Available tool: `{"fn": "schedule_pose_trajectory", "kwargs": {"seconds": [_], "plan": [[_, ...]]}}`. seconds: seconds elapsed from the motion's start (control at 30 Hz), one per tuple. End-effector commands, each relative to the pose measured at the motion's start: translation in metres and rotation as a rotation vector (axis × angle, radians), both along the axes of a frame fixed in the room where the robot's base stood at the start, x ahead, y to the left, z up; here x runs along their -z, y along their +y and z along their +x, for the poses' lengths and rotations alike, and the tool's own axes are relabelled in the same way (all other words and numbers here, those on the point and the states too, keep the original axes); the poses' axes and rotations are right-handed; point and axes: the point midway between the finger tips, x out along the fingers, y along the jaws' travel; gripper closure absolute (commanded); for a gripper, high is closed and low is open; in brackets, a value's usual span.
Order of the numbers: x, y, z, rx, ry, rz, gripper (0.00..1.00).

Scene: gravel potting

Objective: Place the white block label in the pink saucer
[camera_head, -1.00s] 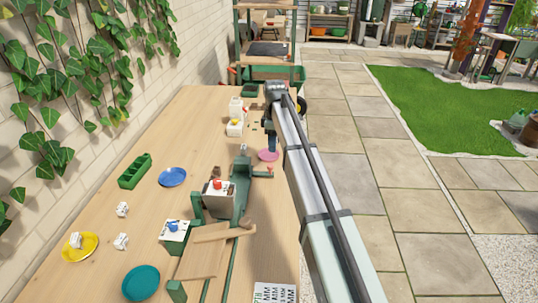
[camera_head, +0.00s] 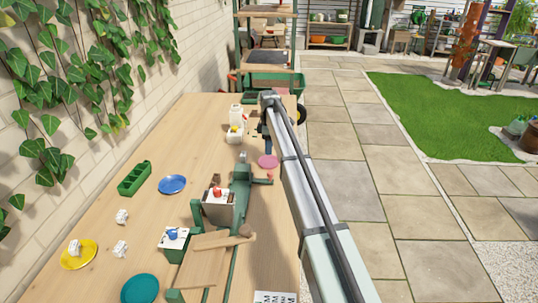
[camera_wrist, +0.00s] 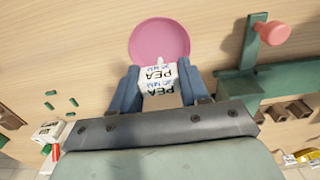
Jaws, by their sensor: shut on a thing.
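My gripper (camera_wrist: 157,88) is shut on the white block label (camera_wrist: 157,76), which has dark "PEA" lettering and blue marks. The block sits between the two blue fingers. The pink saucer (camera_wrist: 160,36) shows just beyond it in the wrist view, and the block overlaps the saucer's near edge there. I cannot tell the block's height above it. In the head view the pink saucer (camera_head: 268,161) lies at the right side of the table, and no block is seen in it. My arm hides most of the gripper in that view.
A green frame (camera_head: 241,190) with a red-knobbed box (camera_head: 217,207) stands close to the saucer. White containers (camera_head: 235,130) stand behind it. Blue (camera_head: 172,184), yellow (camera_head: 68,263) and teal (camera_head: 139,288) saucers, white blocks (camera_head: 121,216) and a green tray (camera_head: 135,178) are at left.

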Motion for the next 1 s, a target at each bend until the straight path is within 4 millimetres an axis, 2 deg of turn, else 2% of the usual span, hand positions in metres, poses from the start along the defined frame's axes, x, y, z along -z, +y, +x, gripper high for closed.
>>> {"fn": "schedule_pose_trajectory", "kwargs": {"seconds": [0.17,0.4,0.83,0.87,1.0], "plan": [[0.012,0.0,0.0,0.001,0.0,0.0,0.83],[0.04,0.0,0.0,0.001,0.0,0.0,0.83],[0.045,0.0,0.0,0.001,-0.001,0.0,0.83],[0.044,0.0,0.0,0.001,-0.001,0.0,0.53],[0.044,0.0,0.0,0.001,-0.001,0.0,0.39]]}}
